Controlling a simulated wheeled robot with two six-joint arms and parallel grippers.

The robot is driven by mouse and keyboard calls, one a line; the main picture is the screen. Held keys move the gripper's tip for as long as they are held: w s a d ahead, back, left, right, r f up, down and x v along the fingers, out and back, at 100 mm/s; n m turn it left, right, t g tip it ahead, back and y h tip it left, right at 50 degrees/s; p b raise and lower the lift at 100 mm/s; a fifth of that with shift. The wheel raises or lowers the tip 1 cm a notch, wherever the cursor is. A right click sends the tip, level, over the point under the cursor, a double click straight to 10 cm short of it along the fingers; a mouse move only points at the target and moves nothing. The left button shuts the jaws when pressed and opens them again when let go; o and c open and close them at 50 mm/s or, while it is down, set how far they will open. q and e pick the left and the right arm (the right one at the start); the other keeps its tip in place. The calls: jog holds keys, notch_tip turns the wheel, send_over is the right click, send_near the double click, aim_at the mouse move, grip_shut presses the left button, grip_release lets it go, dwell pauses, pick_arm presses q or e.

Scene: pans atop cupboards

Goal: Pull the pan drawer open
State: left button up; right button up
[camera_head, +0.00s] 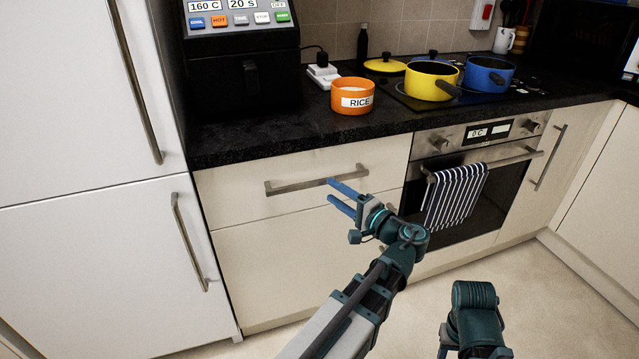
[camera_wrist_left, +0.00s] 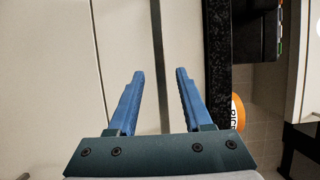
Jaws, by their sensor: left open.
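The pan drawer (camera_head: 310,165) is a cream front under the black worktop, closed flush with the cupboard. Its long metal bar handle (camera_head: 290,186) runs across the front. My left gripper (camera_head: 330,190) is open and empty at the right part of the handle, one blue finger above the other. In the left wrist view, the handle (camera_wrist_left: 161,60) runs down the picture between the two open fingers (camera_wrist_left: 158,72). I cannot tell whether the tips reach past the bar. Part of my right arm shows at the lower right of the head view, its fingers out of sight.
A lower cream front (camera_head: 290,260) lies below the drawer. An oven (camera_head: 465,195) with a striped towel (camera_head: 455,197) is to its right, a tall white cupboard (camera_head: 90,260) to its left. The orange rice pot (camera_head: 352,97) and yellow pan (camera_head: 430,82) stand above. The floor in front is clear.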

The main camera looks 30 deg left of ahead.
aim_at(321, 184)
pick_arm(q)
jog(key=x, duration=0.6)
jog(key=shift+a, duration=0.2)
jog(key=shift+c, duration=0.3)
grip_shut()
dwell(1.0)
